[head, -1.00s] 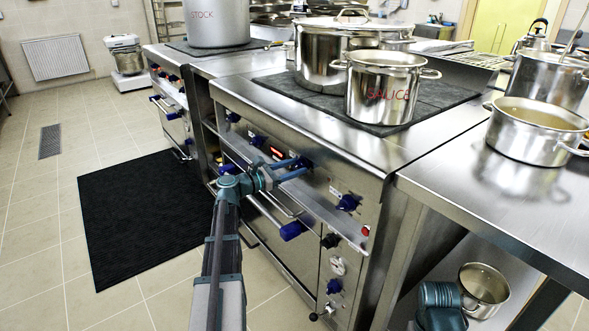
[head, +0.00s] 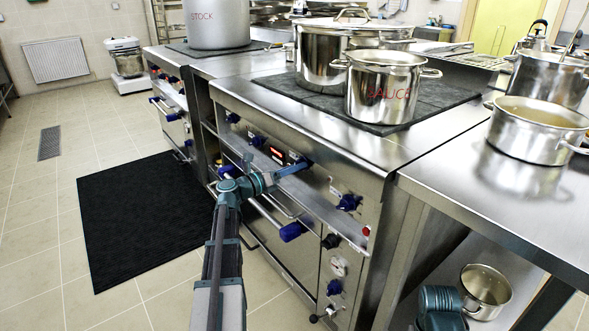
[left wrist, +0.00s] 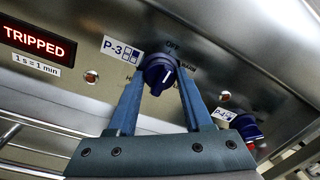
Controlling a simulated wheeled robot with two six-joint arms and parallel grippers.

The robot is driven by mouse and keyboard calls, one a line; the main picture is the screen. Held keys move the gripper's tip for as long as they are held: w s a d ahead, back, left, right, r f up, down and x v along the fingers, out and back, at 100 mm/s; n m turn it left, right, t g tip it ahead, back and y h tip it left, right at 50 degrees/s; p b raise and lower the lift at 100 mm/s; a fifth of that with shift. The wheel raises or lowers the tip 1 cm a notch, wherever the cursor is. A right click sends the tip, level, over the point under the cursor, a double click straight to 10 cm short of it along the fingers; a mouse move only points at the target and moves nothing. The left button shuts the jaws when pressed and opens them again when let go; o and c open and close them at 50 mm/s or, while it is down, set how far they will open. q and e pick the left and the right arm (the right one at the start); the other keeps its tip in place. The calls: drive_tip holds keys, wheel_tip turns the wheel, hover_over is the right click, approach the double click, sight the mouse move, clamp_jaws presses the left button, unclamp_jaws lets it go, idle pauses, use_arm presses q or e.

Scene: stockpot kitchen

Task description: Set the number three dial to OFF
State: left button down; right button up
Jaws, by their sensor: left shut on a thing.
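The number three dial (left wrist: 158,74) is a dark blue knob beside a "P-3" label (left wrist: 122,50) in the left wrist view. "OFF" is printed above it, with other lettering around it partly hidden. A pale mark shows on the knob's face, on the side away from OFF. My left gripper (left wrist: 160,80) is shut on the dial, with one blue finger on each side. In the head view my left gripper (head: 306,163) reaches the stove's front panel and mostly hides this dial. My right gripper is not in view.
A red-lit display (left wrist: 36,40) reads "TRIPPED" left of the dial. The P-4 dial (left wrist: 246,127) sits close to the right finger. A steel rail (head: 330,216) runs below the panel. The sauce pot (head: 383,88) stands on the stove above.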

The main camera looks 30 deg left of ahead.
use_arm(q)
drive_tip(key=shift+n, duration=0.3)
idle(0.4)
drive_tip(key=shift+c, duration=1.6)
unclamp_jaws()
drive_tip(key=shift+s, duration=0.1)
drive_tip(key=v, duration=1.3)
drive_tip(key=shift+s+b, duration=0.3)
drive_tip(key=shift+b, duration=0.05)
drive_tip(key=shift+a+f, duration=0.1)
drive_tip(key=shift+a, duration=0.1)
